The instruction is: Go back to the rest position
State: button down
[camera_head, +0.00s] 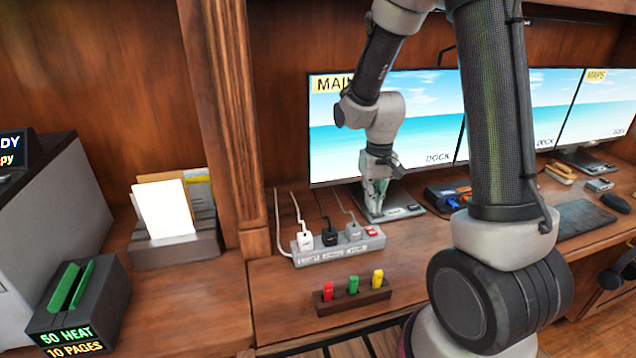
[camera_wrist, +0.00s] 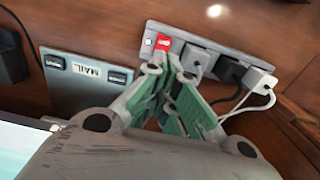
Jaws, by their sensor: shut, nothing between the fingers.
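My gripper (camera_head: 376,200) is in front of the left monitor, over the desk and beside the right end of the power strip (camera_head: 328,252). In the wrist view my gripper (camera_wrist: 172,62) has its green-padded fingers together at the tips, with nothing between them. The tips appear close to the red switch (camera_wrist: 164,44) at the end of the power strip (camera_wrist: 202,52); I cannot tell whether they touch it. The red switch also shows in the head view (camera_head: 372,231). My arm reaches down from the top of the head view.
A grey plate marked MAIL (camera_wrist: 88,72) lies beside the strip. Several plugs and cables rise from the strip. A dark holder (camera_head: 353,298) with red, green and yellow pieces stands in front. A wooden post (camera_head: 226,110) and a paper tray (camera_head: 176,248) are left; monitors (camera_head: 420,120) stand behind.

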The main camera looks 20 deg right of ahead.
jog(key=s+d+r+t, duration=0.3)
jog(key=s+r+t, duration=0.1)
jog(key=s+r, duration=1.6)
jog(key=shift+r, duration=0.75)
